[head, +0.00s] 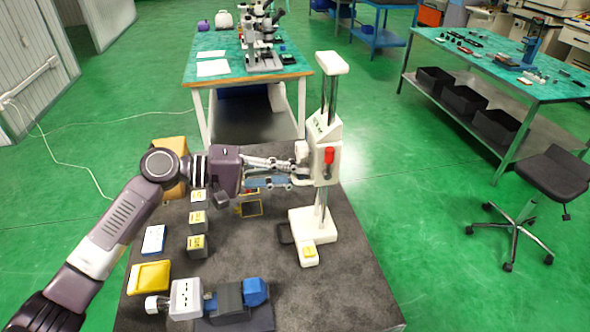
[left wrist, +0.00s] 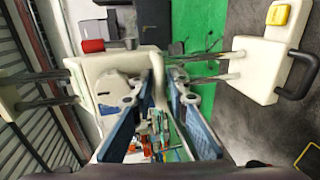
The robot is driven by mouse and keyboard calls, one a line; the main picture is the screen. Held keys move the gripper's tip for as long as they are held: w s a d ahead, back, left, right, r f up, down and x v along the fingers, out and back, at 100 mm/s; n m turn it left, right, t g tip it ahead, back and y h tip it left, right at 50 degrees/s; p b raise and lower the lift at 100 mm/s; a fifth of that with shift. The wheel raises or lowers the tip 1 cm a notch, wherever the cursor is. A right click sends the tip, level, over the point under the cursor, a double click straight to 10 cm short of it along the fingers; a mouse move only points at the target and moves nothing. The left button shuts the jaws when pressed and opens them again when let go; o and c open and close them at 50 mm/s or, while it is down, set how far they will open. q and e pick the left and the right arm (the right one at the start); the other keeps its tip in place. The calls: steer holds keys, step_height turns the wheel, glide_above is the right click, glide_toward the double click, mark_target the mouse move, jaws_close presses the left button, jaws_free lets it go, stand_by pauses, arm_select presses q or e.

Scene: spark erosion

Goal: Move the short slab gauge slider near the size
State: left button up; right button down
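The slab gauge (head: 300,222) stands on the dark table, with a white base and two upright metal rods. Its white slider (head: 325,172), with a red knob (head: 329,155), sits partway up the rods. A small yellow-topped block (head: 309,251) lies on the foot of the base. My left gripper (head: 297,172) reaches in from the left at the slider's height. In the left wrist view its blue-padded fingers (left wrist: 163,78) are apart, with a white edge of the slider (left wrist: 85,75) between or just beyond the tips. Contact is unclear. My right gripper is out of view.
Several small labelled blocks (head: 197,220) stand left of the gauge. A yellow tray (head: 148,278) and a grey and blue vise-like device (head: 228,297) are at the table's front. A microscope bench (head: 222,69) stands behind. The table's right side is clear.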

arm_select(q)
steer(key=shift+a, duration=0.1)
steer(key=shift+c, duration=0.2)
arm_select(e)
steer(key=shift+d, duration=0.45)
arm_select(q)
jaws_close()
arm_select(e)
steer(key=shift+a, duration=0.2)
